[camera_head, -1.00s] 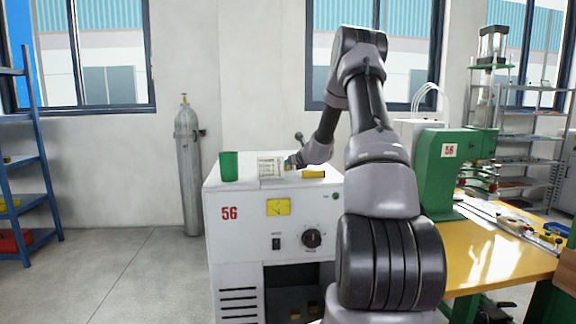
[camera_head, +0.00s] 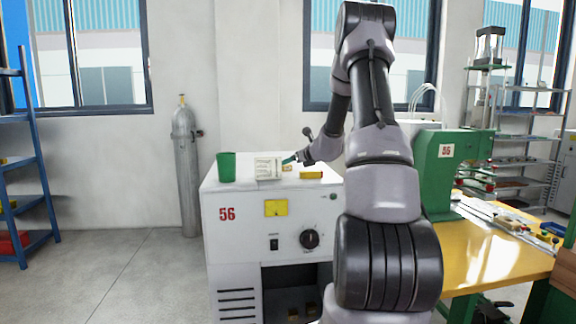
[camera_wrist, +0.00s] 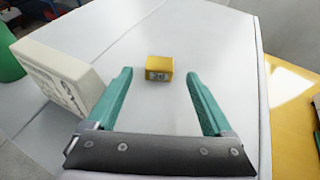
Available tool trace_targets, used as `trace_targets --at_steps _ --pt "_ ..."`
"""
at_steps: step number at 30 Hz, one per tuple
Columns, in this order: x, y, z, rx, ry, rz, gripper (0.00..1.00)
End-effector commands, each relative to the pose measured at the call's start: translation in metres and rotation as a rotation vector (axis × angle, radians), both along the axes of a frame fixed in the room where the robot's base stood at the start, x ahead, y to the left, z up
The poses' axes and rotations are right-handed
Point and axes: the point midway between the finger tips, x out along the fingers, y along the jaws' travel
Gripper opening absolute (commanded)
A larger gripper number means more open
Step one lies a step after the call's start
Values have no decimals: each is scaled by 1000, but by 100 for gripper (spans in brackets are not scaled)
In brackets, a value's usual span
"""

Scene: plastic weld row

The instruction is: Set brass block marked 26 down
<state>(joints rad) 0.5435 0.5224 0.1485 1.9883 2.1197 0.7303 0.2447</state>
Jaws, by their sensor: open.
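A small brass block (camera_wrist: 159,68) with a grey label on its side rests on the white top of the machine cabinet. The marks on the label are too small to read surely. In the wrist view it lies just ahead of my fingertips, apart from both. It also shows in the head view (camera_head: 287,167), close to my gripper (camera_head: 291,159). My gripper (camera_wrist: 158,80) is open and empty, one teal finger on each side of the picture.
A pale printed box (camera_head: 268,168) stands close to my left finger, with a green cup (camera_head: 226,167) beyond it. A green machine (camera_head: 445,170) stands at the right.

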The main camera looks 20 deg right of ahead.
Motion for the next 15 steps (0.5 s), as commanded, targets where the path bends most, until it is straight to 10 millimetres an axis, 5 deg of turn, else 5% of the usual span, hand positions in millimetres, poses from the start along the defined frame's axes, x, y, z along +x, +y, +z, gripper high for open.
trace_targets --at_steps 10,15 --pt "-44 -3 19 -5 -1 5 86" --pt "-57 38 52 -118 -24 148 86"
